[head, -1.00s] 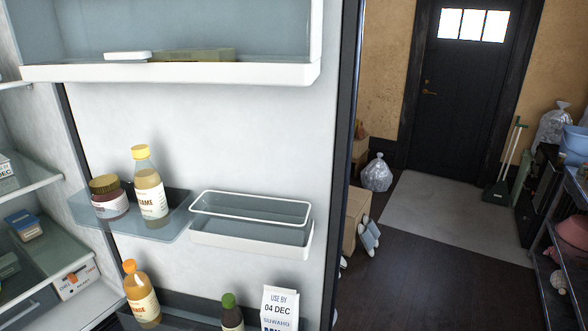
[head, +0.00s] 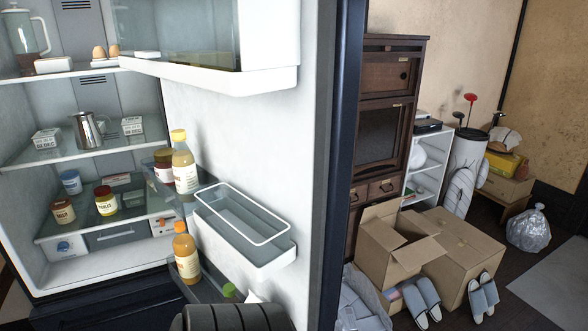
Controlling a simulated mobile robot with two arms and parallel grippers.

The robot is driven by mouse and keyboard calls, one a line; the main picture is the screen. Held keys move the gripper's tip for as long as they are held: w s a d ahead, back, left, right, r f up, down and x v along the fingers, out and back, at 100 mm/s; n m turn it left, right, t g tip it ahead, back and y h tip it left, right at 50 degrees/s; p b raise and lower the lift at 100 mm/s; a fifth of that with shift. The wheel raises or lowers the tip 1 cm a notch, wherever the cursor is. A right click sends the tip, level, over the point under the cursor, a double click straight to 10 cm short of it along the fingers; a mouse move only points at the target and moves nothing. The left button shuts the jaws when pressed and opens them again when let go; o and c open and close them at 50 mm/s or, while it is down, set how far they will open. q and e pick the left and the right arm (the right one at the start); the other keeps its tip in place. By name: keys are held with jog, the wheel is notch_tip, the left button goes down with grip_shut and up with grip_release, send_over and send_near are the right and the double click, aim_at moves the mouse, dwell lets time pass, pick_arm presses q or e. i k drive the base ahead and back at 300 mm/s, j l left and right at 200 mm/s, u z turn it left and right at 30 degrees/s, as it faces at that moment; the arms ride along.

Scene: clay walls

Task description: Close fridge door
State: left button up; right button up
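The fridge door (head: 285,140) stands open in the head view, with its pale inner face towards me and its dark edge (head: 338,165) running down the middle of the picture. Door racks hold a yellow-capped bottle (head: 186,168), a jar (head: 163,166) and an orange-capped bottle (head: 186,255). One white-rimmed door bin (head: 262,253) looks empty. The open fridge (head: 75,90) is at the left, its shelves showing. A dark ribbed part at the bottom edge seems to be my own arm. It hides part of the lowest rack. Neither gripper's fingers show.
Right of the door are cardboard boxes (head: 455,255), slippers (head: 482,295) and a dark wooden cabinet (head: 385,120). A bag (head: 528,230) lies on the floor farther right. Fridge shelves hold a metal pitcher (head: 87,130), a glass jug (head: 25,35) and several jars.

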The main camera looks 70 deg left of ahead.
aim_at(278, 129)
jog(key=i+u, duration=0.5)
jog(key=i+l+u, duration=0.2)
jog(key=i+u, duration=0.35)
jog(key=u, duration=0.4)
jog(key=i+u, duration=0.15)
jog(key=u, duration=0.3)
jog(key=i+u, duration=0.1)
jog(key=u, duration=0.4)
jog(key=i+l+u, duration=0.1)
jog(key=u, duration=0.4)
jog(key=l+u, duration=0.2)
jog(key=u, duration=0.25)
jog(key=i+l+u, duration=0.2)
jog(key=u, duration=0.25)
jog(key=i+l+u, duration=0.2)
jog(key=u, duration=0.25)
